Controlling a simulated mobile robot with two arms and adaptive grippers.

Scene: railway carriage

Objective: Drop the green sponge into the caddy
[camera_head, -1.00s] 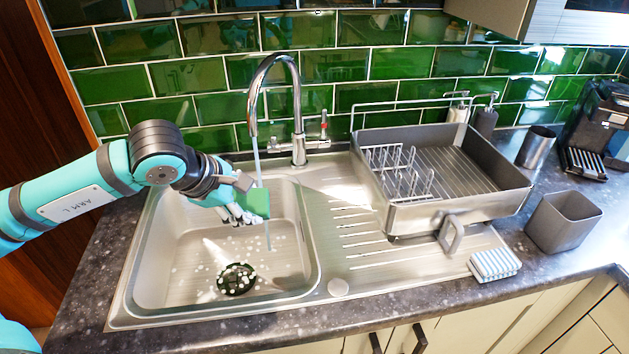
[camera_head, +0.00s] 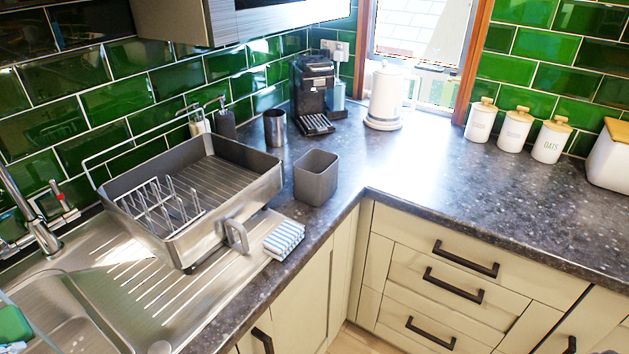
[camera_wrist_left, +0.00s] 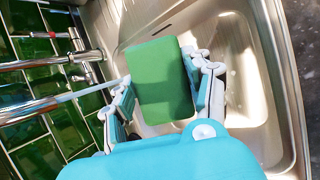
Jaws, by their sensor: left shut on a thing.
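The green sponge (camera_wrist_left: 163,82) is between the two fingers of my left gripper (camera_wrist_left: 162,88) in the left wrist view, above the sink basin (camera_wrist_left: 238,75). My left gripper is shut on it. In the head view only part of the sponge (camera_head: 14,325) shows at the lower left edge, with a bit of the gripper below it. The caddy looks to be the grey square, open-topped container (camera_head: 316,180) on the dark counter, right of the dish rack. Its floor is hidden. The sponge is far to the left of it.
A metal dish rack (camera_head: 180,245) stands on the drainer between sink and container. A striped cloth (camera_head: 284,240) lies near the counter's front edge. A metal cup (camera_head: 275,128), coffee machine (camera_head: 312,95) and kettle (camera_head: 386,95) stand behind.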

